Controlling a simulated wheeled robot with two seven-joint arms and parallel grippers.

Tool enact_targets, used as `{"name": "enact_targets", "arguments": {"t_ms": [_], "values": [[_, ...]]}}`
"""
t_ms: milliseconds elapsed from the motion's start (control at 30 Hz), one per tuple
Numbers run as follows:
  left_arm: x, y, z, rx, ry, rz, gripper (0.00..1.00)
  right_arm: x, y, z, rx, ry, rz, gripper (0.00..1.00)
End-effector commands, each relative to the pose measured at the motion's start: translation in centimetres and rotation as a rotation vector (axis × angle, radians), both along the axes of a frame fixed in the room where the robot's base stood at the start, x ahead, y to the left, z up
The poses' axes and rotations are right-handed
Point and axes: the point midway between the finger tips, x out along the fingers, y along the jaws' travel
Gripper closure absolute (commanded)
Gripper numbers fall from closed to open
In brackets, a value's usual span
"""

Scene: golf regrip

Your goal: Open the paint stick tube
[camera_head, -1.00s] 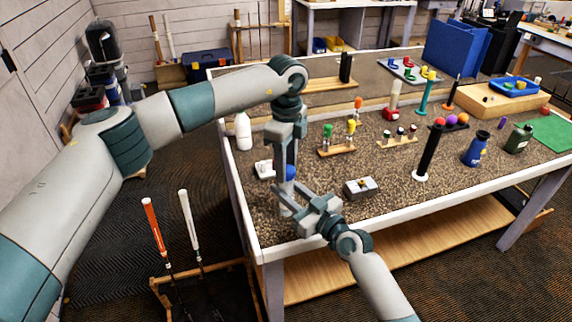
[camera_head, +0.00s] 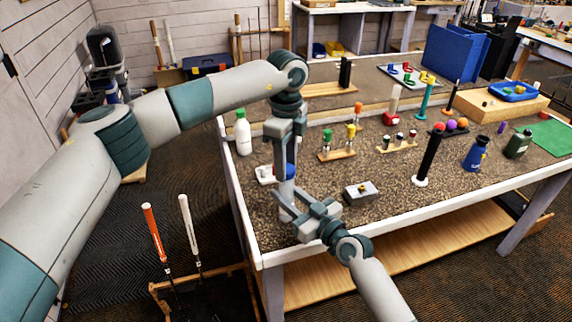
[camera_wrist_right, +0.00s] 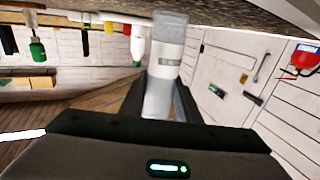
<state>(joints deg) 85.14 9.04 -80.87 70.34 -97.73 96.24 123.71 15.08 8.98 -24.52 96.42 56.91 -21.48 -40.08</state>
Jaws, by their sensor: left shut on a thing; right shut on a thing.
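The paint stick tube (camera_head: 287,188) stands upright near the table's front left corner, a pale grey cylinder with a blue cap (camera_head: 291,171). My left gripper (camera_head: 286,168) points straight down from above and is shut on the blue cap, hiding part of it. My right gripper (camera_head: 286,203) comes in from the front right and is shut around the tube's body below the cap. In the right wrist view the tube (camera_wrist_right: 168,60) shows upside down between the two dark fingers (camera_wrist_right: 163,100). The cap is hidden there. I cannot tell whether cap and tube are apart.
A grey box (camera_head: 361,192) lies right of my right gripper. A white bottle with a green cap (camera_head: 243,136) stands behind left. Small racks with bottles (camera_head: 337,154) and a black post (camera_head: 429,155) stand farther right. Bare tabletop lies in front of the grey box.

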Motion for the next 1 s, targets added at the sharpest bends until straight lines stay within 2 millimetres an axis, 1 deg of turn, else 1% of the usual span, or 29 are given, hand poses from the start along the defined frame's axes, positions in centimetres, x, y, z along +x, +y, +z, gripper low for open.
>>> {"name": "enact_targets", "arguments": {"t_ms": [300, 433, 600, 700, 800, 1000], "values": [[0.0, 0.0, 0.2, 0.0, -0.001, 0.0, 0.91, 0.0, 0.0, 0.0, 0.0, 0.0, 0.0, 1.0], [0.1, 0.0, 1.1, -0.001, -0.002, 0.0, 0.91, 0.0, 0.0, 0.0, 0.0, 0.0, 0.0, 1.0], [0.0, 0.0, 2.9, 0.0, -0.001, 0.0, 0.91, 0.0, 0.0, 0.0, 0.0, 0.0, 0.0, 1.0], [0.0, 0.0, 3.7, 0.0, -0.001, 0.0, 0.91, 0.0, 0.0, 0.0, -0.001, 0.001, 0.0, 1.0], [0.0, 0.0, 4.0, 0.0, -0.001, 0.0, 0.91, 0.0, 0.0, 0.0, 0.0, 0.0, 0.0, 1.0], [0.0, 0.0, 4.0, 0.0, -0.001, 0.0, 0.91, 0.0, 0.0, 0.0, 0.0, 0.0, 0.0, 1.0]]}}
